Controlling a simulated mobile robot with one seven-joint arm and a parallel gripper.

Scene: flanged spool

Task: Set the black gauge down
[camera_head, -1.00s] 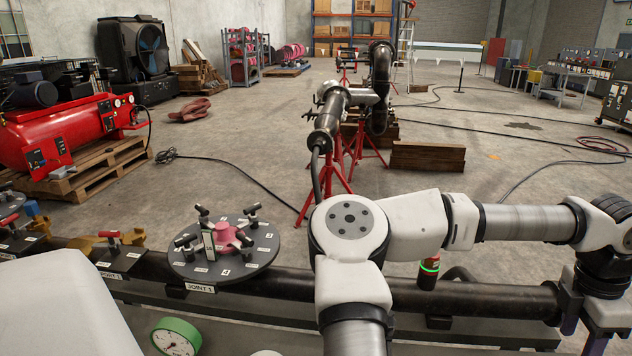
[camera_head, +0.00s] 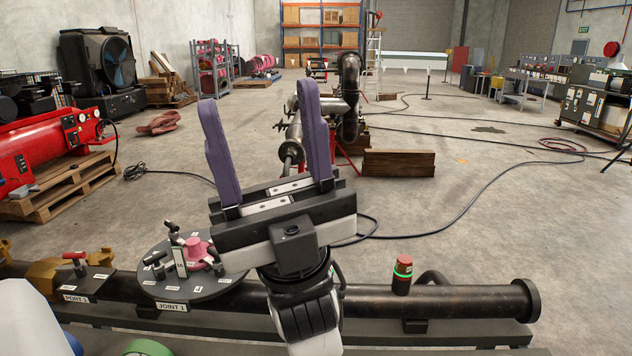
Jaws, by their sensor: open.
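My gripper (camera_head: 258,95) is in the middle of the head view, with its two purple fingers pointing up and wide apart. Nothing shows between the fingers. I cannot make out a black gauge in this view. The round grey JOINT 1 plate (camera_head: 205,291) lies left of and below the gripper, partly hidden behind it. A pink hub (camera_head: 197,250) stands on the plate with several black-handled clamps and an upright pale tag (camera_head: 180,262) around it. A green rim (camera_head: 148,347) shows at the bottom edge, mostly cut off.
A dark pipe (camera_head: 470,300) runs across the front, with a black and red beacon lit green (camera_head: 402,275) on it. PORT 1 (camera_head: 75,298), with a red-handled valve, is at the left. Cables lie on the open floor behind. A red compressor (camera_head: 50,150) stands far left.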

